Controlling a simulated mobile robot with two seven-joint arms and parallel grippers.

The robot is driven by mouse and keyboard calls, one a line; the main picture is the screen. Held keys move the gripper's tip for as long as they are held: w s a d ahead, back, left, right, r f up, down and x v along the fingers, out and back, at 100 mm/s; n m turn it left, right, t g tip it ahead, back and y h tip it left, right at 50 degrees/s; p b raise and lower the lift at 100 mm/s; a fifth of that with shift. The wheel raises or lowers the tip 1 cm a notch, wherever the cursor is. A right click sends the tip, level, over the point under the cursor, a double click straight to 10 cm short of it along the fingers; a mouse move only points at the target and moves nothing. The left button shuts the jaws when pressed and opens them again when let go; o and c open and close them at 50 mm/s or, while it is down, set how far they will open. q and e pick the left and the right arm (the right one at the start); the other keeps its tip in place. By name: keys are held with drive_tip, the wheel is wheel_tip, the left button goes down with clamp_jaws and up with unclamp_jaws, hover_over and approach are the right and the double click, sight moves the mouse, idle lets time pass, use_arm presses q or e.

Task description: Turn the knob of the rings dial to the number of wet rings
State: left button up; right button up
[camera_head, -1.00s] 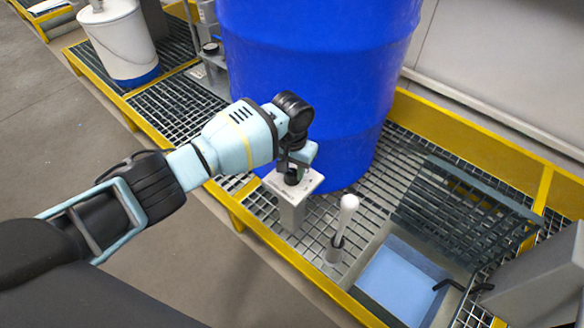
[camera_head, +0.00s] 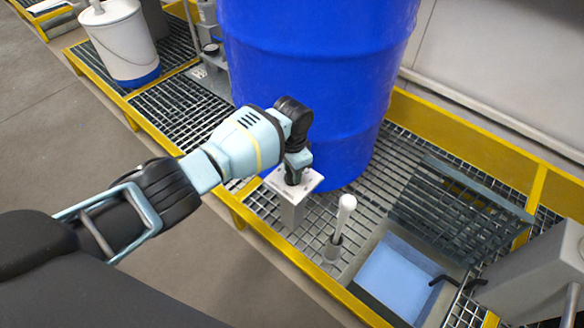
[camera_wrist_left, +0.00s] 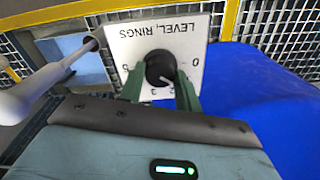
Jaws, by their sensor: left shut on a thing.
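The rings dial is a light plate (camera_head: 308,182) on a grey post beside the blue drum (camera_head: 315,80). In the left wrist view the dial plate (camera_wrist_left: 201,30) reads "LEVEL, RINGS" upside down, with numbers around a black knob (camera_wrist_left: 160,68). A small pale mark shows on the knob's near side, toward the numbers around 2 and 3; its exact setting is hard to read. My left gripper (camera_head: 294,178) comes down over the dial. Its green fingers (camera_wrist_left: 160,88) are shut on the knob, one on each side, and hide some numbers.
A white-handled rod (camera_head: 341,220) stands upright just right of the dial, close to my left gripper. A blue-floored opening (camera_head: 398,276) lies beyond it, with a raised grate (camera_head: 455,215). A grey box (camera_head: 530,275) is at the right. A white bucket (camera_head: 118,40) stands far left.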

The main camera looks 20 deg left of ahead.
drive_tip(key=shift+w+r, duration=0.1)
drive_tip(key=shift+w, duration=0.35)
use_arm(q)
drive_tip(key=o, duration=1)
drive_tip(key=shift+c, duration=0.2)
use_arm(e)
drive_tip(key=shift+s, duration=0.2)
use_arm(q)
drive_tip(key=shift+r, duration=0.15)
wheel_tip(320, 180, up, 7)
drive_tip(key=p, duration=0.2)
drive_tip(key=shift+p, duration=0.35)
drive_tip(key=shift+r, duration=0.25)
use_arm(e)
drive_tip(key=r, duration=0.2)
drive_tip(key=shift+w+a+r, duration=0.25)
drive_tip(key=shift+w+r, duration=0.05)
drive_tip(key=shift+w, duration=0.05)
